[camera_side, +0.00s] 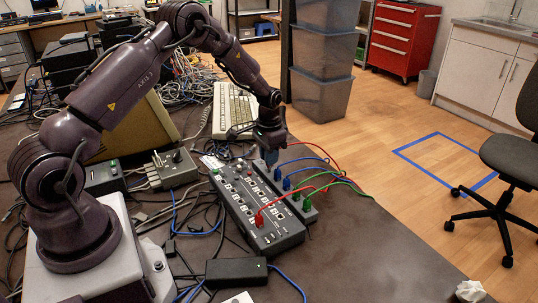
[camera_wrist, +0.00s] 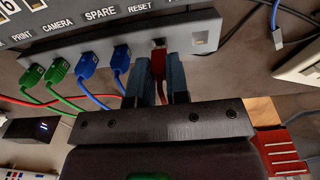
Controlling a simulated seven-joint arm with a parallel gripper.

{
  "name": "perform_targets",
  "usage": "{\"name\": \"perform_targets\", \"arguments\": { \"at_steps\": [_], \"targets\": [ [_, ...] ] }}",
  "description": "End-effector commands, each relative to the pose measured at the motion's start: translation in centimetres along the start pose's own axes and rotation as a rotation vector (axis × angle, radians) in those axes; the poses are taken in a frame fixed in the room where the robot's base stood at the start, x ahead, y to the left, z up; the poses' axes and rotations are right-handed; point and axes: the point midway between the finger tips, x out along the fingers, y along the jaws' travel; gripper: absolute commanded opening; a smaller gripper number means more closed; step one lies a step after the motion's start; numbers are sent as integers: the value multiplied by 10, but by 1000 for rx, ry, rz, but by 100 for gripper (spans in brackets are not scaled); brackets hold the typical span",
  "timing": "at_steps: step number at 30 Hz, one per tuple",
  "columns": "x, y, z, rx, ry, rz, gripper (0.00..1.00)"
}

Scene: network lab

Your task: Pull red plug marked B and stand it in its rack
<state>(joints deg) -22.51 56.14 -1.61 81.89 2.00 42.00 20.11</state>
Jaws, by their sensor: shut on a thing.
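In the wrist view, my gripper (camera_wrist: 160,62) is shut on a red plug (camera_wrist: 158,66), with one blue-grey finger on each side of it. The plug's front end is at a port on the face of the grey port strip (camera_wrist: 205,38), near the RESET label. I cannot tell whether it is still seated. In the side view, my gripper (camera_side: 271,158) is low over the far end of the strip and hides this plug. No B mark is readable. I cannot identify the rack.
Blue plugs (camera_wrist: 88,63) and green plugs (camera_wrist: 58,71) sit in the strip beside my gripper, their cables trailing close by. A keyboard (camera_side: 233,110) lies behind. A black box (camera_side: 236,270) and loose cables are in front. The table's right front (camera_side: 370,260) is mostly clear.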

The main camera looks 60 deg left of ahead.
Motion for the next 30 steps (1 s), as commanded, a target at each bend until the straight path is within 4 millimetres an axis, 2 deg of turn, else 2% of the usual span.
{"name": "perform_targets", "arguments": {
  "at_steps": [30],
  "targets": [
    [9, 0, 0, 0, 0, 0, 0]
  ]
}}
